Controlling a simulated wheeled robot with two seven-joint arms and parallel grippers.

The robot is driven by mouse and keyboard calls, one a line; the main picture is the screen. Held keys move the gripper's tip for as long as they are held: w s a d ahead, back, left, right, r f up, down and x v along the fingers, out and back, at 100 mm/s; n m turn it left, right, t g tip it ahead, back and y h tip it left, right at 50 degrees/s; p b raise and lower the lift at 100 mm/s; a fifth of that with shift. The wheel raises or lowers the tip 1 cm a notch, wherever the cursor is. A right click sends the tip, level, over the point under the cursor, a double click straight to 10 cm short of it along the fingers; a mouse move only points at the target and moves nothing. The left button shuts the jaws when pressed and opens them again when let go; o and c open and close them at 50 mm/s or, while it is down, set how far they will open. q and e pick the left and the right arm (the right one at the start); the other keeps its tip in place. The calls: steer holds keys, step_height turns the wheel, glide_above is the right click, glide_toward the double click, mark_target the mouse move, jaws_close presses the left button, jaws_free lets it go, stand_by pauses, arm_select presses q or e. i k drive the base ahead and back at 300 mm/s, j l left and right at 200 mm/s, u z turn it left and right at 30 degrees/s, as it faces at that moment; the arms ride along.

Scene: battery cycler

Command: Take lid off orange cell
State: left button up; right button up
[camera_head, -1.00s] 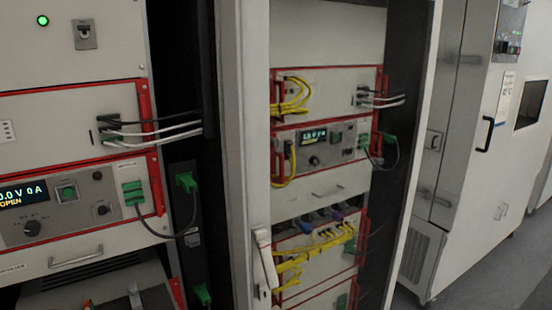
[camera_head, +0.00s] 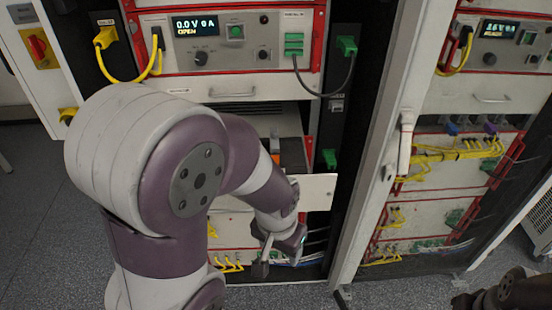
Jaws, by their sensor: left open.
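My left arm reaches in from the left and covers much of the cycler's lower middle. My left gripper (camera_head: 278,256) is open, pointing down in front of the lower units, with nothing seen between its fingers. A small orange patch (camera_head: 276,158) shows behind my forearm, beside a dark block (camera_head: 293,154) in the open bay under the display unit. It may be the orange cell, but it is mostly hidden and I cannot make out its lid. A dark part of my right arm (camera_head: 508,292) shows at the bottom right corner; its jaws cannot be made out.
A white panel (camera_head: 318,192) juts out just right of my left forearm. The display unit (camera_head: 225,40) reads 0.0 V 0 A, OPEN. A cabinet door frame with a handle (camera_head: 406,140) stands to the right. Yellow cables (camera_head: 455,152) hang in the right rack. Grey floor (camera_head: 45,215) lies open at left.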

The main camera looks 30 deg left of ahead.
mark_target(274, 131)
steer(key=u, duration=0.4)
steer(key=i+u, duration=0.1)
steer(key=u, duration=0.3)
steer(key=l+u, duration=0.1)
steer(key=u, duration=0.25)
steer(key=i+u, duration=0.1)
steer(key=u, duration=0.3)
